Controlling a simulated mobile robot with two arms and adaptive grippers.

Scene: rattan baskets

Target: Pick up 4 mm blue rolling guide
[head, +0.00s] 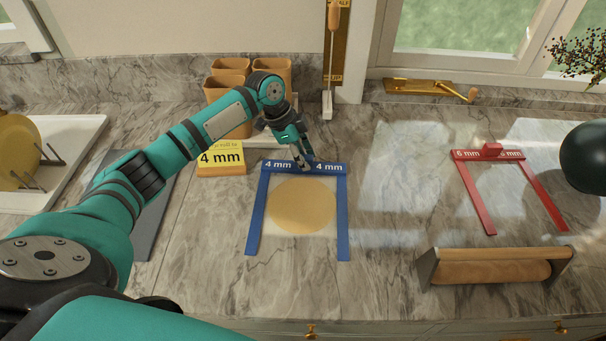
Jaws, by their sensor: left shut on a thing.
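The blue rolling guide (343,219) is a U-shaped frame marked "4 mm" on its back bar. It lies on the marble counter around a round sheet of dough (301,206) on a pale square. My left gripper (304,165) reaches down to the middle of the back bar and is shut on the guide there, covering the part between the two labels. The guide appears to rest flat on the counter. My right gripper is not in the head view.
A red "6 mm" guide (475,199) lies to the right, behind a wooden rolling pin (492,271) on a stand. A yellow "4 mm" card (221,158) stands left of the blue guide. Orange containers (272,70) stand behind. A dark round object (585,157) is at far right.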

